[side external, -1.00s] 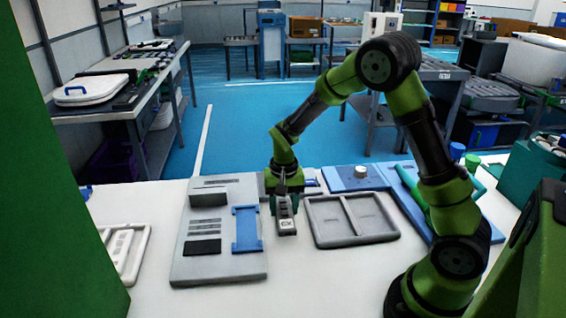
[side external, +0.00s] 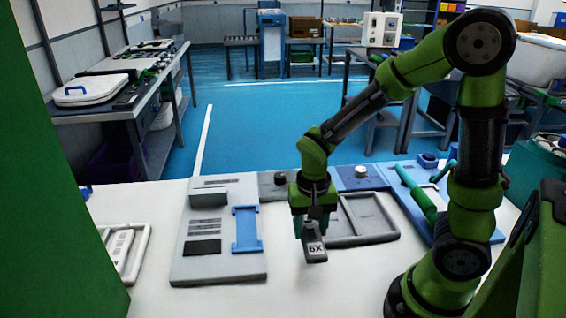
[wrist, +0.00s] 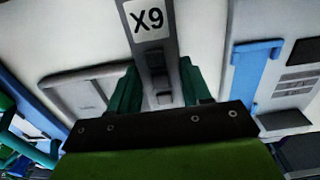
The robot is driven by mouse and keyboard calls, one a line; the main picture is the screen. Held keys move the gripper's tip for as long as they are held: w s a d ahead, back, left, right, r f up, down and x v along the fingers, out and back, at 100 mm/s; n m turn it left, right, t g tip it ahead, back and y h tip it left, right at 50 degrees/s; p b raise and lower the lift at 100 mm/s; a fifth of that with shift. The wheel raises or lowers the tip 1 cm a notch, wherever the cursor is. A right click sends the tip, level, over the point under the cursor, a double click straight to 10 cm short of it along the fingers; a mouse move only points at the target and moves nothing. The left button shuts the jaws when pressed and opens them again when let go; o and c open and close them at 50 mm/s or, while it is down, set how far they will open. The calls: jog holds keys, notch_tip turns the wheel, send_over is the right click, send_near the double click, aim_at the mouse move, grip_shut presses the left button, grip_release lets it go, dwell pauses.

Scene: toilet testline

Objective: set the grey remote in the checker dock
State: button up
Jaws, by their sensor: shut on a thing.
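In the wrist view the remote (wrist: 158,70) sticks out from between the green fingers (wrist: 155,92). A blue cradle (side external: 247,229) on a grey panel (side external: 225,266), apparently the checker dock, is left of my gripper in the side view and empty. In the wrist view the cradle (wrist: 250,75) is to the right of the remote, apart from it.
A grey two-part tray (side external: 372,239) lies behind and right of my gripper. A blue board (side external: 485,232) with a green handle (side external: 416,190) is farther right. A pale tray (side external: 143,245) with a white remote-like item (side external: 120,245) lies at left. The table in front is clear.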

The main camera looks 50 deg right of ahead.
jog(key=w+a, duration=0.2)
jog(key=w, duration=0.1)
send_over(246, 225)
jog(key=shift+s+f, duration=0.3)
jog(key=shift+f, duration=0.1)
jog(key=shift+w+f, duration=0.1)
jog(key=shift+w, duration=0.2)
jog(key=shift+s+f, duration=0.1)
jog(key=shift+f, duration=1.6)
jog(key=shift+f, duration=0.15)
jog(key=o, duration=1.1)
